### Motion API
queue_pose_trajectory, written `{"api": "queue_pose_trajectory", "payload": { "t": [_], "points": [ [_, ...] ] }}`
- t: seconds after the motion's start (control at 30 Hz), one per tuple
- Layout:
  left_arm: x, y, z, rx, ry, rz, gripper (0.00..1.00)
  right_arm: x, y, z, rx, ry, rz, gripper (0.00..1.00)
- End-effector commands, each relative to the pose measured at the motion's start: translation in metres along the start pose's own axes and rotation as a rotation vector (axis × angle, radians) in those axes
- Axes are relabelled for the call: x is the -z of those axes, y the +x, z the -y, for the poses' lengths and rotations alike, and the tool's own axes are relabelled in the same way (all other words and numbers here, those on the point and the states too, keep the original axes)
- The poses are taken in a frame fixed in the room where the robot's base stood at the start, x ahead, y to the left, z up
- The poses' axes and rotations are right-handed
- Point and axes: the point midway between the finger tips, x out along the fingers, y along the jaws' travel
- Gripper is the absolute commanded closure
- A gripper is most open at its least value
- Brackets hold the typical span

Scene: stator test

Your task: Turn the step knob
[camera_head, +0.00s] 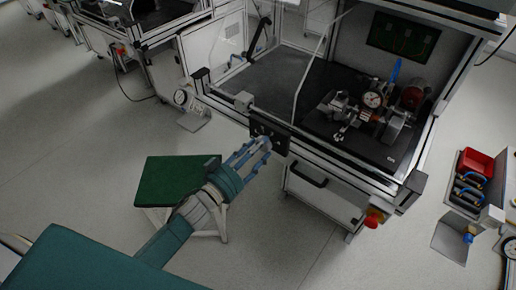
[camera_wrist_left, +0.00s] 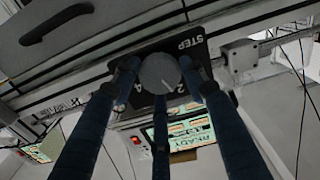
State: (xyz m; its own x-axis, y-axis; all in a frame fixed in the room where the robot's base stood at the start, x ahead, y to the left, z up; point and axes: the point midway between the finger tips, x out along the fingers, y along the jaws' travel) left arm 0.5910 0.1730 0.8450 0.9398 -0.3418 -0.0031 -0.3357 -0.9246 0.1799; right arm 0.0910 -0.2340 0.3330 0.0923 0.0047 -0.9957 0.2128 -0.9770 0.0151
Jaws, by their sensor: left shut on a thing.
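The step knob (camera_wrist_left: 160,73) is a round grey dial with a pointer line, on a black panel (camera_wrist_left: 196,47) marked STEP. In the head view the dark panel (camera_head: 279,132) sits on the front frame of the test bench. My left gripper (camera_head: 263,143) reaches it from the lower left. In the wrist view its dark blue fingers (camera_wrist_left: 157,78) stand around the knob and are shut on it. The fingers hide parts of the panel and its markings. In the head view the knob is mostly hidden by the fingers. My right gripper is not in view.
The bench top (camera_head: 275,78) carries a fixture with a dial gauge (camera_head: 373,99). A drawer handle (camera_head: 307,176) and red knob (camera_head: 374,217) are on the bench front. A green-topped stool (camera_head: 165,181) stands close by my left arm. A red bin (camera_head: 477,163) is at right.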

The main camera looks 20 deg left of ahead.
Motion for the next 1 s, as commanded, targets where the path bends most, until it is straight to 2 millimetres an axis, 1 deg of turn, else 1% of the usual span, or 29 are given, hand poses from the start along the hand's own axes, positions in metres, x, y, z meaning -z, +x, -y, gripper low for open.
{"api": "queue_pose_trajectory", "payload": {
  "t": [0.03,0.17,0.7,1.0],
  "points": [
    [0.0043,0.0010,0.0008,0.001,0.025,-0.007,0.83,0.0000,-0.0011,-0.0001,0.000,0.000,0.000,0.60],
    [0.0049,0.0011,0.0007,0.001,0.108,-0.007,0.83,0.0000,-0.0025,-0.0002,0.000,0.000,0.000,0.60],
    [0.0057,0.0016,-0.0006,0.002,0.545,-0.011,0.83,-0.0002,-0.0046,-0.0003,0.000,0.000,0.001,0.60],
    [0.0065,0.0018,-0.0017,0.002,0.689,-0.013,0.83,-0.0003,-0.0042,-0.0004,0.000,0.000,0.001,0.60]
  ]
}}
